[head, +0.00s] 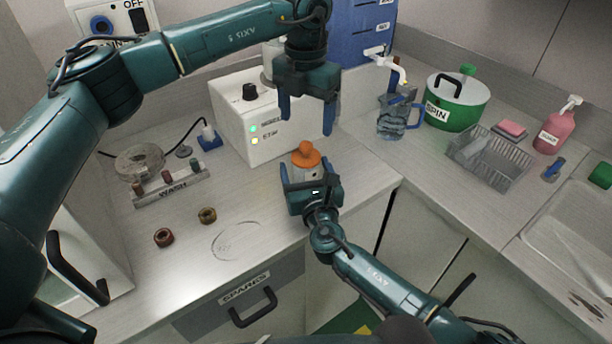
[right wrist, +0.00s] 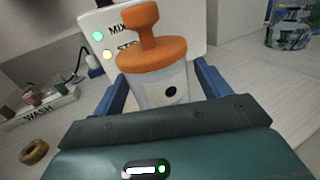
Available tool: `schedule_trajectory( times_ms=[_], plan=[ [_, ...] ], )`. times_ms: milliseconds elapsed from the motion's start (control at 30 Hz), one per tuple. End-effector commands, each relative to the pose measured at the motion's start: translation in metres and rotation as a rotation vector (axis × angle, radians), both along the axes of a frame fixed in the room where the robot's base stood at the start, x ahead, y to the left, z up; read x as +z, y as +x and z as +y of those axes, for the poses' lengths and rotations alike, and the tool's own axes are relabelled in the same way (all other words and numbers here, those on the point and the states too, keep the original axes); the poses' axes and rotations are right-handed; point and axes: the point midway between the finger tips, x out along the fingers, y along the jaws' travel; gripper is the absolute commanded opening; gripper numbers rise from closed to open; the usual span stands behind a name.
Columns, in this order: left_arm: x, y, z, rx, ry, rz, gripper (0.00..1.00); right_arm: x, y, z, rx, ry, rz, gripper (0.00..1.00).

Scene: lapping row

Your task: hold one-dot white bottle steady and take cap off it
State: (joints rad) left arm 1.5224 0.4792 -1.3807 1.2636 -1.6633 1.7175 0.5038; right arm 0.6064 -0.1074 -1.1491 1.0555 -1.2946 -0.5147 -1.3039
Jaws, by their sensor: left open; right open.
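The white bottle (head: 308,173) stands upright on the counter near its front edge, with an orange knobbed cap (head: 306,154) on top. In the right wrist view the bottle (right wrist: 163,90) shows one black dot, and its cap (right wrist: 150,50) sits on it. My right gripper (head: 311,180) is open, low at the bottle, with its blue fingers on either side of the bottle. My left gripper (head: 307,118) is open and empty, pointing down above and a little behind the cap. The bottle's lower part is hidden by my right gripper.
A white machine with lit lamps (head: 247,134) stands close behind the bottle. A wash rack (head: 170,188) and two small rings (head: 163,237) lie to the left. A water jug (head: 398,118), green spin pot (head: 457,103) and wire basket (head: 487,155) stand right. The counter's front middle is mostly clear.

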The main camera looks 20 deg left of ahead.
Motion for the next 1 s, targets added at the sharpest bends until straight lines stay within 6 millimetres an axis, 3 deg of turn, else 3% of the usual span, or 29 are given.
schedule_trajectory(
  times_ms=[233,1000],
  plan=[
    [0.0,0.0,-0.0001,0.0,0.0,0.0,0.75,-0.0003,0.0001,0.0,0.0,0.0,0.0,0.74],
    [0.0,0.0,-0.0001,0.0,0.0,0.0,0.75,-0.0006,0.0,-0.0004,0.0,0.0,0.001,0.11]
  ],
)
